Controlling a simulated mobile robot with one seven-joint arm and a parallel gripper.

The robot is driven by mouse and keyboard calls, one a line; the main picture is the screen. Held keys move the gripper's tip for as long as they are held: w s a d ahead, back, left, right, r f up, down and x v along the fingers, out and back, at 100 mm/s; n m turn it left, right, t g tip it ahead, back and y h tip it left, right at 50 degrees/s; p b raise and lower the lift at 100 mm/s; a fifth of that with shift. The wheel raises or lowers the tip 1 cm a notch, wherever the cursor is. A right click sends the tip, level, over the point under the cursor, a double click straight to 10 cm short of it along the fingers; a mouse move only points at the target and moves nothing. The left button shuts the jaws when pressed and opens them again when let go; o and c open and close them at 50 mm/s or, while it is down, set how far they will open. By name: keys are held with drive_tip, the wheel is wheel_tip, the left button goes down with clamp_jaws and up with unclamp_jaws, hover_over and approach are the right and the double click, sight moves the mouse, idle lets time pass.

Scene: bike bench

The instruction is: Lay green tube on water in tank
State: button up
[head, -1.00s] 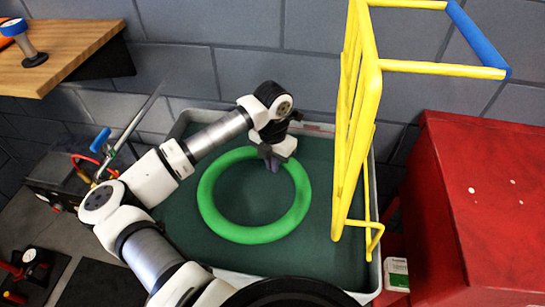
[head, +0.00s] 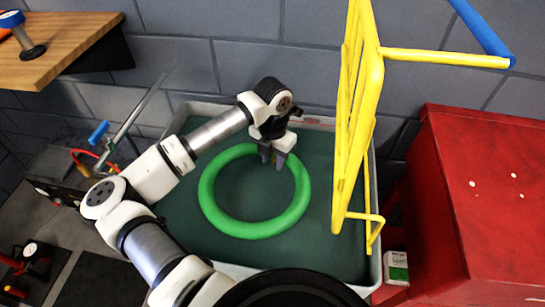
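The green tube (head: 208,207) is a closed ring lying flat on the dark green water (head: 325,195) in the tank (head: 374,262). It sits inside the tank's pale rim, left of the yellow rack. My gripper (head: 273,162) is at the far side of the ring, over its upper edge. Its two grey fingers show a gap between them, so it looks open. The fingers hide a short piece of the tube, and I cannot tell whether they still touch it.
A yellow rack (head: 372,75) rises over the tank's right side. A red cabinet (head: 470,180) stands to the right, with a small green-and-white box (head: 396,267) beside the tank. A wooden shelf (head: 65,45) is at upper left. A grey wall is behind.

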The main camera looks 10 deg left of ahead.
wheel_tip(320, 180, up, 14)
drive_tip(key=b, duration=0.2)
drive_tip(key=shift+f, duration=0.15)
